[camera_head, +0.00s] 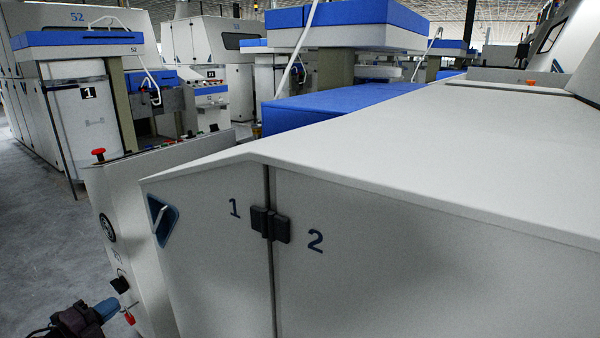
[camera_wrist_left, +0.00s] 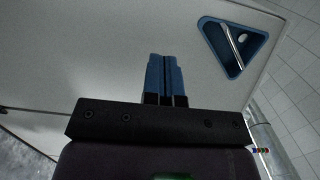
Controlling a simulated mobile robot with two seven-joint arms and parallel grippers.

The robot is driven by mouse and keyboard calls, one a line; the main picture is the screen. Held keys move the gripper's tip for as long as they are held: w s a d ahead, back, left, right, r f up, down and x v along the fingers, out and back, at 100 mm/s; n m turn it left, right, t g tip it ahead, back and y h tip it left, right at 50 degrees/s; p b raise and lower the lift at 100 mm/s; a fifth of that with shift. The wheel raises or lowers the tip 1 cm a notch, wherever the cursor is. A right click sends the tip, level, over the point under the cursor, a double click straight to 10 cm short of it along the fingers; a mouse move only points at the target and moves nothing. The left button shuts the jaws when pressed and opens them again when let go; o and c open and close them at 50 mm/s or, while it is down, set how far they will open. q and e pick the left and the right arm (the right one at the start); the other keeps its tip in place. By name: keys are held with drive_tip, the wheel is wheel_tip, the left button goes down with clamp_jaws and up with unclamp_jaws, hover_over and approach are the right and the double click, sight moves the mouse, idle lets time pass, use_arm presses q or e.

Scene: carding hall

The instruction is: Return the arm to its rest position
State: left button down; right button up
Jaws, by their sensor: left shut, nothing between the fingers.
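My left gripper (camera_head: 106,308) shows at the lower left of the head view, in front of the lower part of the machine's side. Its blue fingers (camera_wrist_left: 164,75) are together in the left wrist view, with nothing between them. A pale machine panel lies beyond the fingertips; I cannot tell whether they touch it. A blue triangular recess with a metal handle (camera_wrist_left: 232,45) is to the right of the fingers in the wrist view. The same handle recess (camera_head: 163,220) shows in the head view, above and right of the gripper. My right gripper is not in view.
A large white machine (camera_head: 360,220) fills the front and right, with doors marked 1 and 2 and black latches (camera_head: 270,224). A red button (camera_head: 98,152) tops a side panel. Grey floor (camera_head: 35,230) is open at the left. More machines stand behind.

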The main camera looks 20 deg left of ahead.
use_arm(q)
drive_tip(key=s+d+r+n+g+y+p, duration=0.2)
drive_tip(key=s+d+n+p, duration=0.5)
drive_tip(key=s+d, duration=0.8)
drive_tip(key=s+d+r+n+g+y+p, duration=0.2)
drive_tip(key=s+d+n+g+p, duration=0.2)
drive_tip(key=s+d+n+p, duration=0.3)
drive_tip(key=s+d+n, duration=0.5)
drive_tip(key=s+d, duration=0.3)
drive_tip(key=s, duration=0.3)
drive_tip(key=shift+s+d+r+p, duration=0.2)
drive_tip(key=shift+s+r+p, duration=0.1)
drive_tip(key=shift+p, duration=0.1)
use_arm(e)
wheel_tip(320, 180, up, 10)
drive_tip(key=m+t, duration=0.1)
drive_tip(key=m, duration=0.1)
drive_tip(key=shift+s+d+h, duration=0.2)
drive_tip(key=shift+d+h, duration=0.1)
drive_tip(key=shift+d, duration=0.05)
